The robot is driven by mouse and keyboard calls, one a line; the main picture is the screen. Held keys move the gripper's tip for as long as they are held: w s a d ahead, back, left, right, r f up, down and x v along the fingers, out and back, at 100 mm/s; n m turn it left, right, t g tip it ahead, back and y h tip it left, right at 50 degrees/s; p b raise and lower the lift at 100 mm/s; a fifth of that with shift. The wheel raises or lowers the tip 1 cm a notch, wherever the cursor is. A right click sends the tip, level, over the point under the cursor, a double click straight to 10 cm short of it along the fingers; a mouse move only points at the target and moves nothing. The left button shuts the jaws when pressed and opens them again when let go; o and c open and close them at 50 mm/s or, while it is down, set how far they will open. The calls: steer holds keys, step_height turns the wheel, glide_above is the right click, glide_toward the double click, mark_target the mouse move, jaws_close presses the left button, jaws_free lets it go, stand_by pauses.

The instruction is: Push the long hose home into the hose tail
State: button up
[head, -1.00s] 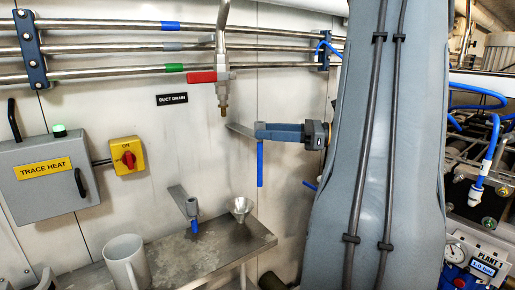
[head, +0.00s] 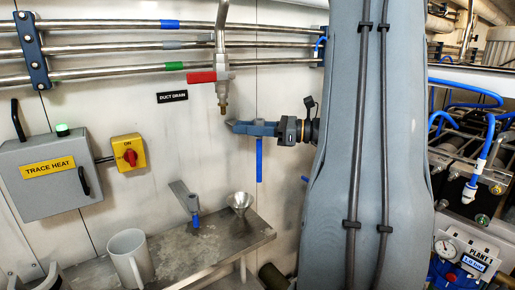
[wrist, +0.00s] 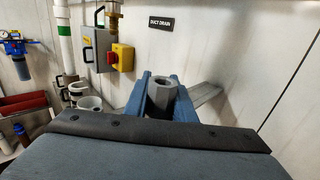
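The long blue hose (head: 259,160) hangs straight down from below my gripper's fingers. My gripper (head: 250,128) reaches in from the right, its blue fingers level and in front of the wall. In the wrist view, its fingers (wrist: 162,105) stand on both sides of a hollow grey fitting (wrist: 162,92), which appears to be the hose tail. The fingers look open around it; contact is unclear. A grey bracket plate (wrist: 206,96) shows behind the right finger. The fingers hide the joint between hose and fitting in the head view, and the hose is hidden in the wrist view.
A second bracketed fitting (head: 192,202) with a short blue end sits lower left, beside a metal funnel (head: 240,200). A white mug (head: 128,258) stands on the steel shelf (head: 205,240). A red-handled drain valve (head: 205,77) hangs above my gripper.

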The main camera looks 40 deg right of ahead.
jaws_close()
steer(key=shift+r, duration=0.15)
step_height(320, 180, up, 28)
steer(key=b, duration=0.5)
steer(key=shift+c, duration=1.1)
jaws_free()
jaws_close()
